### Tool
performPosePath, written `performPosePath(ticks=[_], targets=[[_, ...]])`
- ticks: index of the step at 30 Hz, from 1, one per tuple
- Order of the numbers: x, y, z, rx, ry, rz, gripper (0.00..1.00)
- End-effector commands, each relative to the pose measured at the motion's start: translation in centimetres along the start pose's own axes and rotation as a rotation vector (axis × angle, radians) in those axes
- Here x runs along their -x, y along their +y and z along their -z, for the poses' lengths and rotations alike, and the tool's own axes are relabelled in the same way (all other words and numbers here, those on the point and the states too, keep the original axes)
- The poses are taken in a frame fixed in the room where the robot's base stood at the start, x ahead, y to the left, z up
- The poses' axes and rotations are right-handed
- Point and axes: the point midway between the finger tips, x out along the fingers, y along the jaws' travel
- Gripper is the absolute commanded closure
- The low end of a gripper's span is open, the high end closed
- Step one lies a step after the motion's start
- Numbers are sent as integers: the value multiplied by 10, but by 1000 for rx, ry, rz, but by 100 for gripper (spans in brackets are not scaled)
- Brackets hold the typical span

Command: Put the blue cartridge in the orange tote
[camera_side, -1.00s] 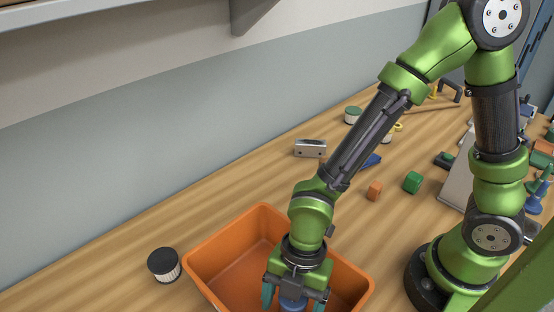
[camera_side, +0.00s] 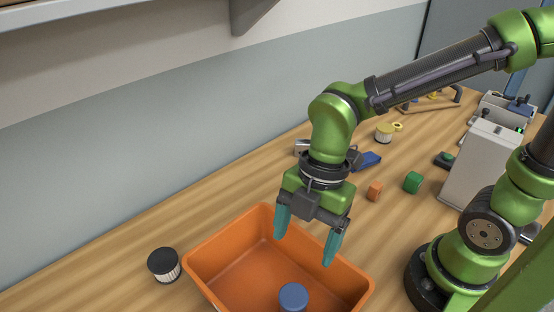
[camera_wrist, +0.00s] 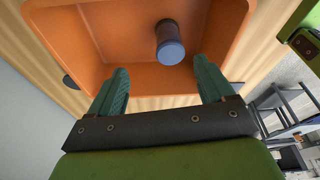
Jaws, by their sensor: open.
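The blue cartridge (camera_side: 293,297) is inside the orange tote (camera_side: 226,242), toward its near right part in the side view. Its round blue end faces up. In the wrist view the cartridge (camera_wrist: 169,46) shows a blue end and a darker body, inside the tote (camera_wrist: 150,88). My gripper (camera_side: 304,250) is open and empty, above the tote's back right side and apart from the cartridge. Its two teal fingers also show spread in the wrist view (camera_wrist: 161,78).
A black-topped white cartridge (camera_side: 164,265) stands left of the tote. An orange block (camera_side: 374,192), a green block (camera_side: 413,182) and a blue object (camera_side: 367,161) lie behind and right. A yellow-topped spool (camera_side: 384,133) and a grey box (camera_side: 482,165) stand further back.

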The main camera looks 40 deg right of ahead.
Motion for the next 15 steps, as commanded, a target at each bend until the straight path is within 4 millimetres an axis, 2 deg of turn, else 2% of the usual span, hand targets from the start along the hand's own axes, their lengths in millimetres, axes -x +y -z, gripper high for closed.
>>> performPosePath(ticks=[4,7,12,15], targets=[[32,13,-43,-462,-27,-185,19],[60,15,-74,-836,23,-326,19],[102,8,-117,-1413,224,-510,19],[118,0,-135,-1664,362,-562,19]])
